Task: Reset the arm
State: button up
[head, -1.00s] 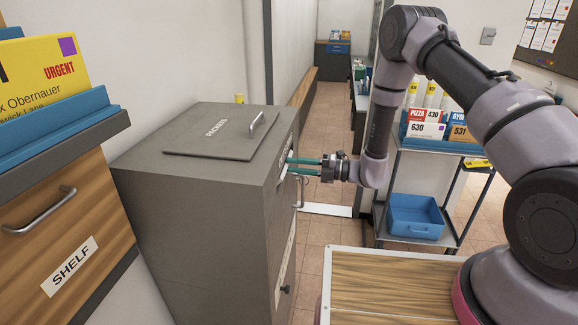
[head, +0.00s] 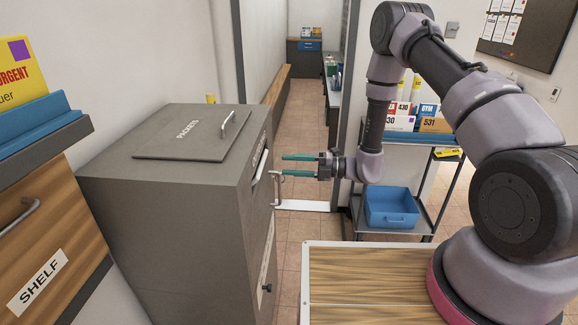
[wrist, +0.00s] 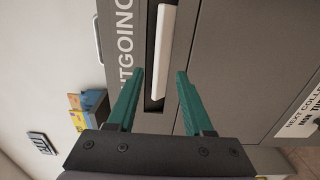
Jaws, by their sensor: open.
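My gripper (head: 300,165) is at the end of my bent arm, to the right of the grey mail cabinet. Its two green fingers are apart with nothing between them, pointing left at the cabinet's front. In the wrist view my gripper (wrist: 160,95) faces the slot marked OUTGOING. A white envelope (wrist: 163,50) sits in that slot, beyond the fingertips and apart from them. The envelope's edge also shows faintly at the slot in the head view (head: 262,160).
The grey cabinet (head: 165,215) has a PACKETS lid (head: 185,138) on top and a handle on its front. A trolley with a blue tray (head: 391,208) stands behind my arm. A wooden shelf unit (head: 40,230) is at left. Tiled floor is open beyond.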

dwell(0.3)
grip_shut()
dwell(0.5)
dwell(0.8)
notch_tip(320, 180, up, 6)
jog(key=d+n+h, duration=0.1)
jog(key=n+h, duration=0.4)
jog(key=n, duration=1.3)
jog(key=shift+s+x, duration=0.1)
jog(key=shift+x, duration=1.6)
jog(key=shift+s+x, duration=0.15)
jog(key=shift+x, duration=1.55)
